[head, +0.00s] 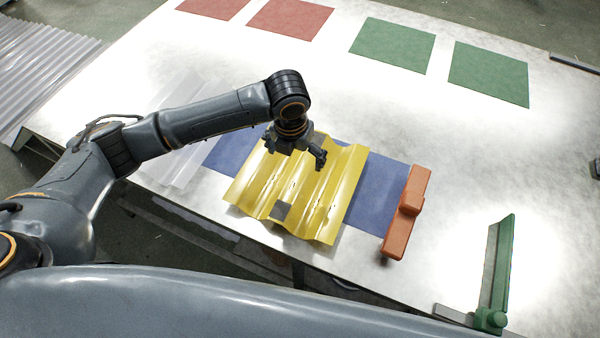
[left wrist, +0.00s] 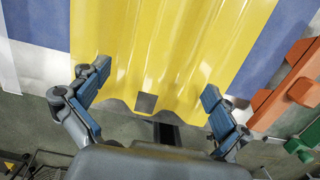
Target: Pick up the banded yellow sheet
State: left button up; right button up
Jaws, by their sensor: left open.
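The yellow corrugated sheet (head: 335,195) lies on a blue mat (head: 384,190) on the light table. It has a small dark grey patch at its near edge and another dark patch near its far edge, partly hidden by my gripper. My left gripper (head: 294,160) is above the sheet's upper part in the head view, open and empty. In the left wrist view, the yellow sheet (left wrist: 165,50) fills the upper middle, and the spread fingers of my left gripper (left wrist: 152,103) stand either side of its near edge with the grey patch (left wrist: 146,102) between them. My right gripper is not in view.
An orange block-like piece (head: 405,215) stands right of the sheet, and a green one (head: 496,270) sits at the table's front right. Clear corrugated sheet (head: 172,165) lies to the left. Red mats (head: 290,18) and green mats (head: 392,44) lie bare at the back.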

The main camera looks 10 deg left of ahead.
aim_at(300, 172)
pick_arm(q)
jog(key=f, duration=0.5)
jog(key=shift+w+d, duration=0.1)
jog(key=shift+w, duration=0.25)
jog(key=shift+w+d+f+p, duration=0.1)
jog(key=shift+w+f+p, duration=0.15)
jog(key=shift+f, duration=0.6)
jog(key=shift+w+d+f+p, duration=0.15)
jog(key=shift+f+p, duration=0.15)
jog(key=shift+f, duration=0.6)
jog(key=shift+w+f+p, duration=0.2)
jog(key=shift+f+p, duration=0.1)
jog(key=shift+f, duration=0.55)
jog(key=c, duration=1.8)
jog(key=shift+o, duration=0.2)
